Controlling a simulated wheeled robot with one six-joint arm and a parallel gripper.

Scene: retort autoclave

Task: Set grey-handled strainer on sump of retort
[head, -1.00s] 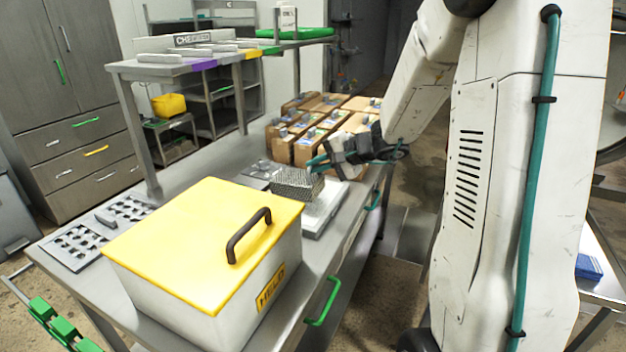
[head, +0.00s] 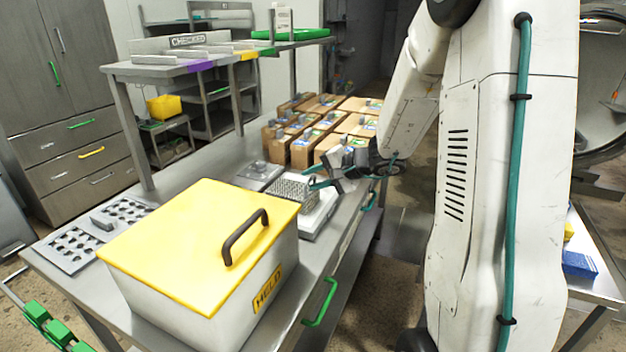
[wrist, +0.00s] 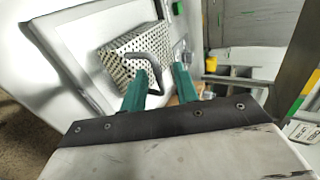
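The strainer is a perforated metal basket (head: 292,191) on a pale, flat-topped unit (head: 320,220) on the bench. In the wrist view the basket (wrist: 120,62) shows its arched dark grey handle (wrist: 150,62). My gripper (head: 316,178) is at the strainer's right side in the head view. In the wrist view its teal fingers (wrist: 160,75) are apart, with part of the handle between or just beyond them; contact cannot be told. The retort (head: 603,85) shows partly at the right edge as a round metal opening. Its sump cannot be made out.
A white box with a yellow lid (head: 190,240), marked HELD, stands at the bench front. Several cartons (head: 310,140) stand behind the strainer. A raised shelf (head: 165,67) is at the back left. A side table (head: 595,285) with a blue item (head: 579,264) is at the right.

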